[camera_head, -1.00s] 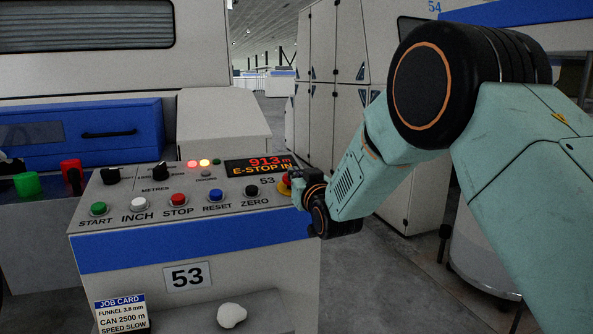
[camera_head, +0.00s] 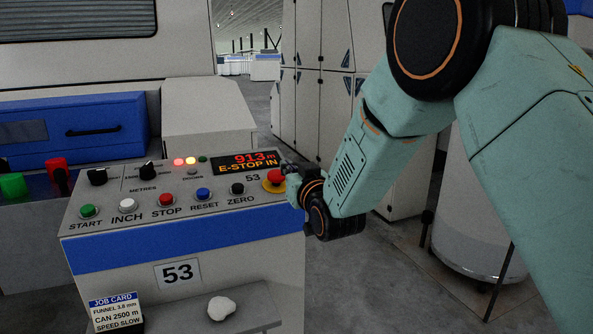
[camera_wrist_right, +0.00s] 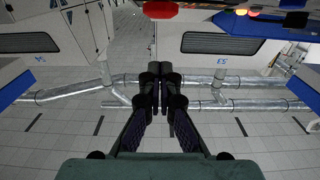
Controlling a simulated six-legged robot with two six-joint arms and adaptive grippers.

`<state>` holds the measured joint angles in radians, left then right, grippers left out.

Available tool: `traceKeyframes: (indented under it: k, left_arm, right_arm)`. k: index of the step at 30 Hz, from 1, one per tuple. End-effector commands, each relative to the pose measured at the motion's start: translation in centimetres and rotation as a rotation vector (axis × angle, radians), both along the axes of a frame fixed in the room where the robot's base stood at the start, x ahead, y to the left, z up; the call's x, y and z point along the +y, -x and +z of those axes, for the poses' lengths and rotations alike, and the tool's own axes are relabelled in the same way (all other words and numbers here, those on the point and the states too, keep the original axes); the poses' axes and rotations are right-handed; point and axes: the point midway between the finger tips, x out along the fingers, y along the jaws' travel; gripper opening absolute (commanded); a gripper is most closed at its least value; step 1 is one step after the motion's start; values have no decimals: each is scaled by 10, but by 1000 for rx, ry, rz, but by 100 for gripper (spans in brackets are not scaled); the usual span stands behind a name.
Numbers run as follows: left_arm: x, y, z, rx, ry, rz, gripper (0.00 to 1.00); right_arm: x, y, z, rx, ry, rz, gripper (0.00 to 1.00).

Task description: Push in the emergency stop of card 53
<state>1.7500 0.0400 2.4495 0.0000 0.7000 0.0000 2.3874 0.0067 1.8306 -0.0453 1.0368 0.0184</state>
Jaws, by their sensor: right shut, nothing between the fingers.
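The control panel of card 53 (camera_head: 130,222) stands at left centre in the head view. Its emergency stop (camera_head: 273,180), a red mushroom button on a yellow ring, is at the panel's right end. The display (camera_head: 248,161) reads "913 m" and "E-STOP IN". My right gripper (camera_head: 287,168) is at the button's right edge, partly overlapping it; I cannot tell whether they touch. In the right wrist view the shut, empty fingers (camera_wrist_right: 160,72) point away from the camera, and the red button (camera_wrist_right: 160,10) shows beyond them at the top edge. My left gripper is not in view.
START (camera_head: 88,211), INCH (camera_head: 127,205), STOP (camera_head: 166,200), RESET (camera_head: 203,195) and ZERO (camera_head: 237,188) buttons line the panel. A job card (camera_head: 115,312) and white fluff (camera_head: 221,308) are below. Tall cabinets (camera_head: 325,110) stand behind; floor is open right of the panel.

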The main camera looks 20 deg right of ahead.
Motion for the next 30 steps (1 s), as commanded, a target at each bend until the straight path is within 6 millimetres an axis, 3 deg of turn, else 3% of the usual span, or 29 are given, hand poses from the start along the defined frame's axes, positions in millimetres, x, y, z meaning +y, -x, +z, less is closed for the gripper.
traceKeyframes:
  k: [10,27,30]
  left_arm:
    - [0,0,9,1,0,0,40]
    - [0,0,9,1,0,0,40]
    - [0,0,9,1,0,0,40]
  right_arm:
    - [-2,39,2,-3,0,0,0]
    - [-2,44,1,-2,0,0,0]
    - [-2,46,-11,46,2,-2,0]
